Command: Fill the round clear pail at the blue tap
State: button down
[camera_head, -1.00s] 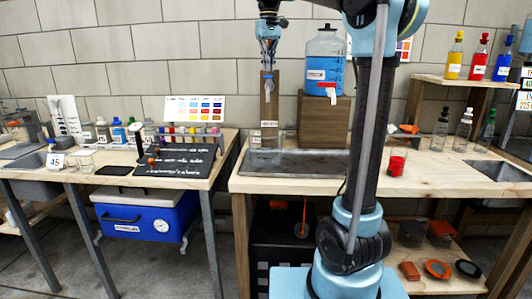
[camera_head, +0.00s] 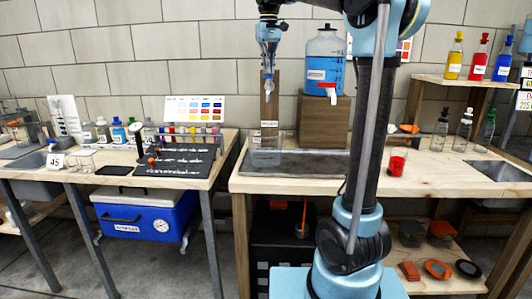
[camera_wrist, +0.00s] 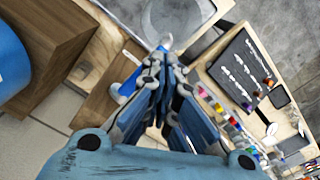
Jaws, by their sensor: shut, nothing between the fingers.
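The round clear pail (camera_head: 266,150) stands upright on the dark tray of the right-hand workbench, at the foot of a wooden post (camera_head: 269,114). In the wrist view its round outline (camera_wrist: 180,14) shows beyond the fingers. A small blue and white part at the post, apparently the blue tap (camera_wrist: 130,82), shows beside my fingers in the wrist view. My gripper (camera_head: 268,68) is above the pail, at the top of the post, pointing down. Its fingers (camera_wrist: 160,70) are shut and empty. I cannot tell whether they touch the tap, nor the water level in the pail.
A large jug of blue liquid (camera_head: 325,62) with a red spout stands on a wooden block (camera_head: 324,122) right of the post. The left bench holds a black mat (camera_head: 175,160) and several bottles. A gap separates the benches.

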jog(key=shift+f, duration=1)
dwell(7.0)
